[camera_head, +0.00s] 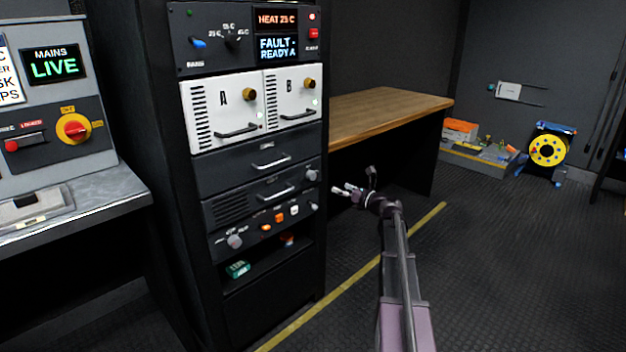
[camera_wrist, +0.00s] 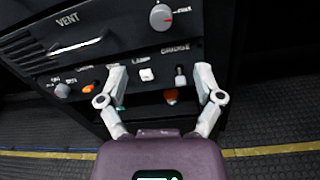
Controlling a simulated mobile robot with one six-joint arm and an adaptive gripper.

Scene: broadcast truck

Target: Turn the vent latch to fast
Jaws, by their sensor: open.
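The vent drawer (camera_head: 262,198) is a dark panel with slots and a bar handle in the rack. In the wrist view the panel with the VENT label (camera_wrist: 68,20) is at upper left. The vent latch, a round grey knob (camera_wrist: 160,17), sits at the panel's right end, with small red lettering on its right. It also shows in the head view (camera_head: 311,175). Its exact setting is too small to read. My gripper (camera_wrist: 159,70) is open and empty, in front of the rack's right side. In the head view my gripper (camera_head: 355,182) is apart from the knob, right of it and slightly lower.
Below the vent drawer is a switch panel (camera_head: 266,222) with knobs and coloured buttons. White modules A and B (camera_head: 224,108) sit above. A wooden bench (camera_head: 388,110) stands right of the rack. Floor with a yellow line (camera_head: 335,300) is clear in front.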

